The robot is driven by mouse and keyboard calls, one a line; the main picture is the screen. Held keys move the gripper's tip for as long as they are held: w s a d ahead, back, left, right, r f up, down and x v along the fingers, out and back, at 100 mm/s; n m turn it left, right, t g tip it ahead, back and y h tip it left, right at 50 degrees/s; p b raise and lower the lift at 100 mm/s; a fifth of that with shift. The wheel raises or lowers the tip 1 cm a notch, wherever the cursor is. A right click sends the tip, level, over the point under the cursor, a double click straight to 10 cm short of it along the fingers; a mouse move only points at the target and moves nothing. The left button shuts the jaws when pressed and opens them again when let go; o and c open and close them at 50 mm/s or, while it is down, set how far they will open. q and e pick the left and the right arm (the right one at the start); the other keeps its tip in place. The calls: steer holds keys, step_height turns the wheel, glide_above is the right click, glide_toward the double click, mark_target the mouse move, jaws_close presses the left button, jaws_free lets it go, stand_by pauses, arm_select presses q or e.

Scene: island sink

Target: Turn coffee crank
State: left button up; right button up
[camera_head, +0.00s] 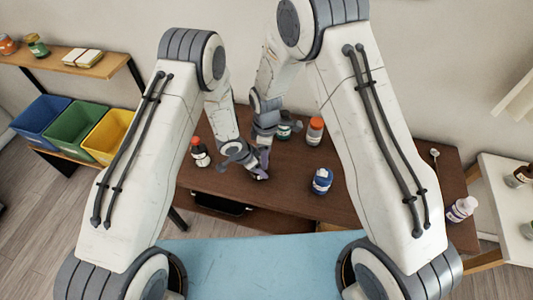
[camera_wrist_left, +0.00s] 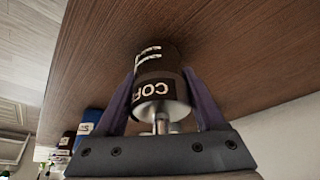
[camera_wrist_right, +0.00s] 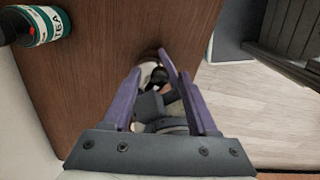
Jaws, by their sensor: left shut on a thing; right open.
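The coffee container (camera_wrist_left: 158,90), dark with white "COF" lettering and a metal part facing the camera, sits between my left fingers in the left wrist view. My left gripper (camera_wrist_left: 160,95) is shut on it, above the brown table. In the head view my left gripper (camera_head: 233,154) and right gripper (camera_head: 262,168) are close together and hide most of the container. My right gripper (camera_wrist_right: 150,75) is open, its fingers pointing toward my left gripper's grey parts. A small dark knob-like part (camera_wrist_right: 159,75) shows between its fingers; whether it is the crank I cannot tell.
On the brown table (camera_head: 280,205) stand a red-capped bottle (camera_head: 200,152), an orange-lidded jar (camera_head: 315,131), a green jar (camera_head: 284,131) and a blue jar (camera_head: 321,181). A tea jar (camera_wrist_right: 42,26) shows in the right wrist view. The table's front middle is clear.

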step_height(320, 180, up, 12)
stand_by(0.4)
steer(key=c, duration=0.6)
steer(key=shift+w+d+f, duration=0.1)
steer(key=shift+w+d, duration=0.05)
steer(key=shift+d, duration=0.1)
jaws_close()
steer(key=w+d+f+n+g+y, duration=0.2)
steer(key=w+d+n+y, duration=0.25)
steer(key=d+n, duration=0.4)
steer(key=s+a+r+x, duration=0.1)
steer(key=x, duration=1)
steer(key=shift+s+a+f+m, duration=0.2)
steer(key=shift+a+m, duration=0.1)
steer(key=shift+m, duration=0.05)
